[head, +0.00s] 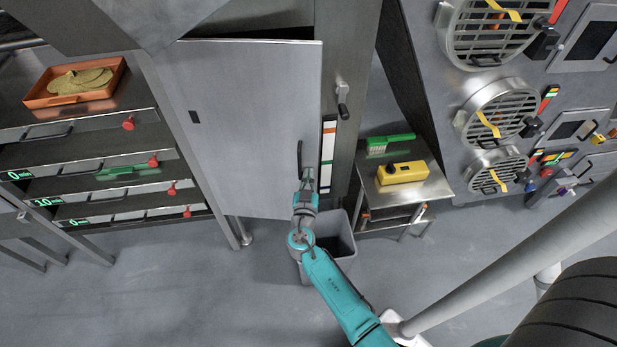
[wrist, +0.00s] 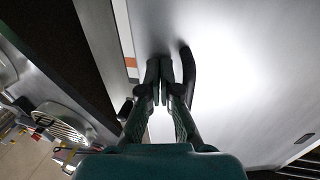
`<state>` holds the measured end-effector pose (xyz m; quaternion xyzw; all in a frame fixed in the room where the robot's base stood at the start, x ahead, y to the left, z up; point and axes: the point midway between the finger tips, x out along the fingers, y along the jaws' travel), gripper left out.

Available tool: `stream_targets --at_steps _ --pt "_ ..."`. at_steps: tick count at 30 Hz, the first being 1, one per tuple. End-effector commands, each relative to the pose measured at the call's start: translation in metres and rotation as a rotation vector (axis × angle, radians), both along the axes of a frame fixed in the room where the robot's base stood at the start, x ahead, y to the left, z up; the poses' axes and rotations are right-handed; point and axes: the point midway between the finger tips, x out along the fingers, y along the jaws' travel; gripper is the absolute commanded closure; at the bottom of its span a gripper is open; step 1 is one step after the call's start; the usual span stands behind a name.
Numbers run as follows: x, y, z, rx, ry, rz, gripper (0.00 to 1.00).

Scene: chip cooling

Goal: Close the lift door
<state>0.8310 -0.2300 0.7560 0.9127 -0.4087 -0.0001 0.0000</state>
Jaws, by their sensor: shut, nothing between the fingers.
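The lift door (head: 240,120) is a large light-grey panel. It stands near its frame, with a dark gap along its top edge. It also fills the right of the wrist view (wrist: 240,70). A dark vertical handle (head: 299,158) sits near its right edge, and this handle (wrist: 188,75) shows in the wrist view. My gripper (head: 306,178) is at the door's right edge, just below the handle. In the wrist view my gripper (wrist: 160,75) has its fingers together, beside the handle, with nothing between them. I cannot tell whether the fingertips touch the door.
A latch lever (head: 342,98) is on the frame right of the door. A grey bin (head: 340,240) stands below. A side table (head: 430,185) holds a yellow box (head: 402,172) and a green brush (head: 390,140). Drawers with an orange tray (head: 75,98) are left. The floor at front left is clear.

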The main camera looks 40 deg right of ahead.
Motion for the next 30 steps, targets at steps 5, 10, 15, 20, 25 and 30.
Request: stream_targets --at_steps 5,10,15,20,25,30 --pt "0.013 -0.015 0.000 0.000 -0.001 -0.003 1.00" --pt "0.039 -0.044 0.001 -0.001 -0.001 -0.004 1.00" --pt "0.061 -0.064 0.001 0.000 -0.001 -0.002 1.00" --pt "0.071 -0.073 0.000 -0.001 0.001 0.000 1.00" --pt "0.074 -0.075 0.002 0.001 -0.002 0.001 1.00" --pt "0.074 -0.076 0.002 0.001 -0.003 0.000 1.00"
